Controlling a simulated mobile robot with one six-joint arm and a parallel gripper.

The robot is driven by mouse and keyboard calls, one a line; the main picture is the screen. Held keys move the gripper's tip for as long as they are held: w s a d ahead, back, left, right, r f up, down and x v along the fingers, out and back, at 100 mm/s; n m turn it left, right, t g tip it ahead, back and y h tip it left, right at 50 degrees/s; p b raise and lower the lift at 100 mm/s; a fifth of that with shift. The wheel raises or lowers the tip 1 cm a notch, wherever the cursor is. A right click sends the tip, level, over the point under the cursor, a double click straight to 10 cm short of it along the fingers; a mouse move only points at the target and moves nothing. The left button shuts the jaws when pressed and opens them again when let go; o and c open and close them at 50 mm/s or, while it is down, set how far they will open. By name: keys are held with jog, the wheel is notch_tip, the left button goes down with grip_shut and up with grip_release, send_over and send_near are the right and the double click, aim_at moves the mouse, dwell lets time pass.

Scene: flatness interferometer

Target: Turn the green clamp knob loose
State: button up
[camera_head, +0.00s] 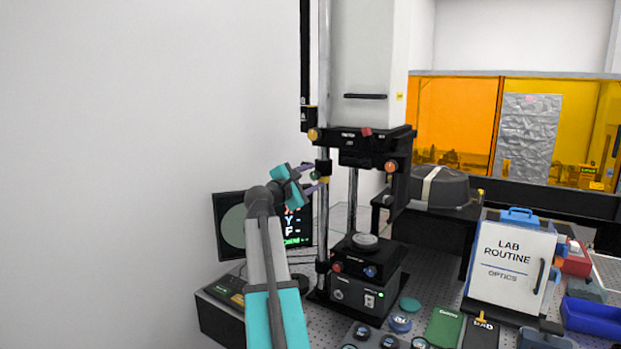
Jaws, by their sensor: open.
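The interferometer (374,60) stands upright with a tall white housing and a metal column at its left side. A black clamp collar (323,167) sits on that column. A small dark greenish knob (313,175) shows at the collar's left side; it is tiny here and partly hidden. My gripper (315,178) has a teal body and purple fingers. It is open and reaches from the left to the collar, one finger above the knob and one below it. I cannot tell whether the fingers touch the knob.
A monitor (232,229) stands behind my arm. The black base unit (360,291) carries red and blue knobs. Free air lies left of the column.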

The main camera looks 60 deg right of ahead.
jog(key=c, duration=1)
jog(key=shift+a, duration=0.15)
jog(key=shift+c, duration=0.2)
